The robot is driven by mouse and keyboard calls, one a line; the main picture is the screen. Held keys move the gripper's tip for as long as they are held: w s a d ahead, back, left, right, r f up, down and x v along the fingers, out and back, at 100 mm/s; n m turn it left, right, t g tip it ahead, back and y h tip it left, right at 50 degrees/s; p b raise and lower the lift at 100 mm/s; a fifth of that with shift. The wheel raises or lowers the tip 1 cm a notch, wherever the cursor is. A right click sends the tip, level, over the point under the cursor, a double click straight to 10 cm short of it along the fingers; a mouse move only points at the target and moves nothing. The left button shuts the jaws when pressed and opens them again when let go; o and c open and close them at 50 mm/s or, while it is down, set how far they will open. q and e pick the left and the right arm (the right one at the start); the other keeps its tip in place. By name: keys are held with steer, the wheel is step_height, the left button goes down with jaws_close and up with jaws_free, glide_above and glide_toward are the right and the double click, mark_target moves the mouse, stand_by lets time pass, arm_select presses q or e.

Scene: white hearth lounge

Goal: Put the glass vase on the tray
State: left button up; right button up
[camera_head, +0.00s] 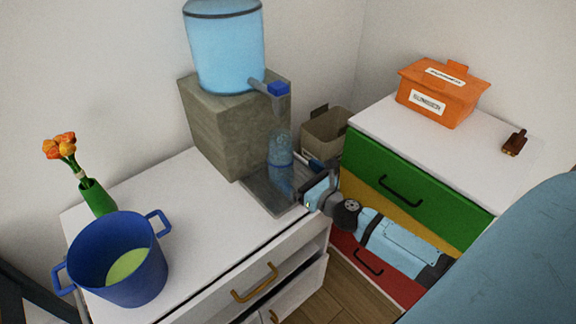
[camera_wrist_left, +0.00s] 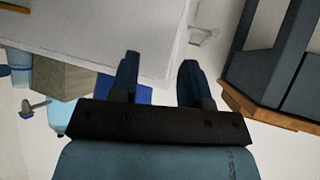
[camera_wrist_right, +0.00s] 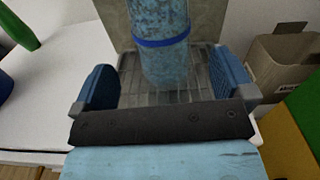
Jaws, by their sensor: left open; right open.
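The glass vase (camera_head: 281,148) is a clear bluish cylinder with a blue band, below the dispenser's tap. In the right wrist view the glass vase (camera_wrist_right: 163,62) is upright and appears to stand on the grey slatted tray (camera_wrist_right: 133,88). The tray (camera_head: 256,191) lies on the white cabinet at the dispenser's foot. My left gripper (camera_wrist_left: 158,78) is open and empty, away from the vase.
A water dispenser (camera_head: 226,50) sits on a stone block (camera_head: 215,130). A blue pot (camera_head: 135,282) and a green flower vase (camera_head: 97,197) stand at the left on the white cabinet. An open carton (camera_head: 322,135) and a coloured drawer unit (camera_head: 385,160) with an orange box (camera_head: 440,92) are right.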

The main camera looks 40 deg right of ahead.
steer(key=s, duration=0.2)
steer(key=shift+s+d, duration=0.1)
steer(key=shift+s, duration=0.3)
steer(key=s+a+f+m+g, duration=0.2)
steer(key=s+a+f+m, duration=0.2)
steer(key=m, duration=0.7)
steer(key=s+a+f+m+g+y, duration=0.1)
steer(key=s+a+f+m+g, duration=0.2)
steer(key=s+a+f+m, duration=0.2)
steer(key=s+a+f+m+g, duration=0.2)
steer(key=s+a+f+m, duration=0.2)
steer(key=a+m, duration=0.6)
steer(key=s+m, duration=0.2)
steer(key=m, duration=0.7)
steer(key=shift+s+f+g+y, duration=0.2)
steer(key=shift+f+g+y, duration=0.1)
steer(key=shift+y, duration=0.1)
